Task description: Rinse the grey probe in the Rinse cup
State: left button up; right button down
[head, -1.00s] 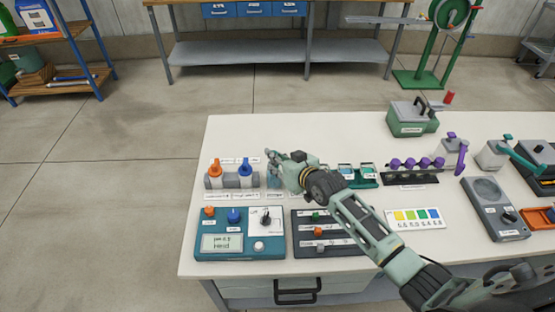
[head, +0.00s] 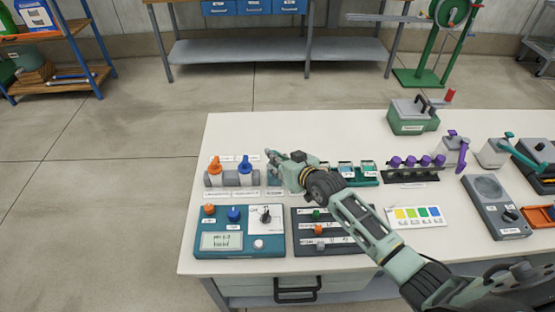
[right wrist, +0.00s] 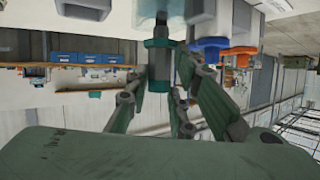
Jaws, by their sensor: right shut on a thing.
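In the head view the gripper hides most or all of the probe. A pale blue, see-through cup (head: 274,180) shows partly beneath the gripper; I cannot read its label to confirm it as the Rinse cup. Whether the probe tip is inside it cannot be told. My left gripper is not in view.
A teal meter (head: 222,251) and a dark panel (head: 303,240) lie in front. Small jars in a teal rack (head: 366,181) stand to the right.

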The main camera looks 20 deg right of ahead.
jog(key=shift+r+p, duration=0.3)
jog(key=shift+r, duration=0.3)
jog(key=shift+f, duration=0.15)
jog(key=shift+f+b, duration=0.6)
jog(key=shift+f, duration=0.1)
notch_tip(320, 180, up, 8)
jog(key=p, duration=0.8)
jog(key=shift+r, duration=0.25)
